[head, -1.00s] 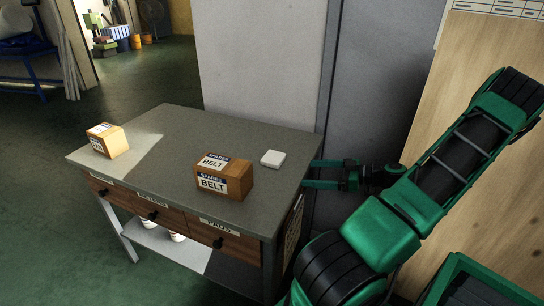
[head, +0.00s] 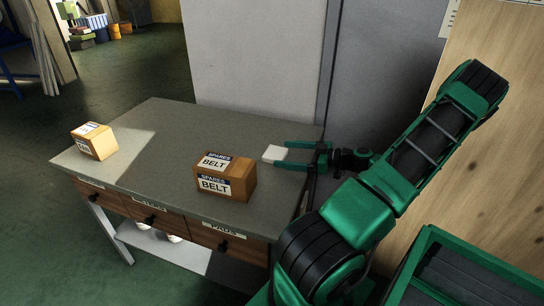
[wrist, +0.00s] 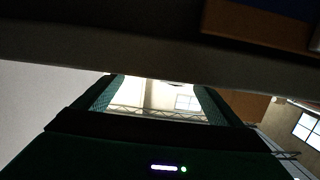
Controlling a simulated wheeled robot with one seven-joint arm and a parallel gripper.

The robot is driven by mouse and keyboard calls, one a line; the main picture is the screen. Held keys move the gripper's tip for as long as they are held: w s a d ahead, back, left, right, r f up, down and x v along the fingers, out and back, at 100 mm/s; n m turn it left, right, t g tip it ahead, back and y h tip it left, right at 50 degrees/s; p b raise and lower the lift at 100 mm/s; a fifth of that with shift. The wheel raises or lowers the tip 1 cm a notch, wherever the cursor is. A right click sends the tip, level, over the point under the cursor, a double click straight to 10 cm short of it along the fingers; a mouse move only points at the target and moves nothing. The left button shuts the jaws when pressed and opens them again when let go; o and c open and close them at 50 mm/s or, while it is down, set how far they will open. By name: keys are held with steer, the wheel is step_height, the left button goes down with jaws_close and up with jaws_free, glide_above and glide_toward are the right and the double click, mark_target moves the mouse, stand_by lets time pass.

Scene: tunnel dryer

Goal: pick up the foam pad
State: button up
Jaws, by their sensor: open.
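I cannot make out the pad there.
A brown box marked BELT (head: 226,178) stands left of and in front of the pad. A smaller box (head: 94,141) is at the table's left. Grey panels (head: 255,55) rise behind the table. A wooden board (head: 490,130) is at right, with a green-edged bin (head: 455,240) below.

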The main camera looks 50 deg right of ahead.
mark_target(275, 152)
steer(key=shift+x, duration=2.6)
steer(key=shift+s+f, duration=0.1)
steer(key=shift+f, duration=0.1)
steer(key=c, duration=1.1)
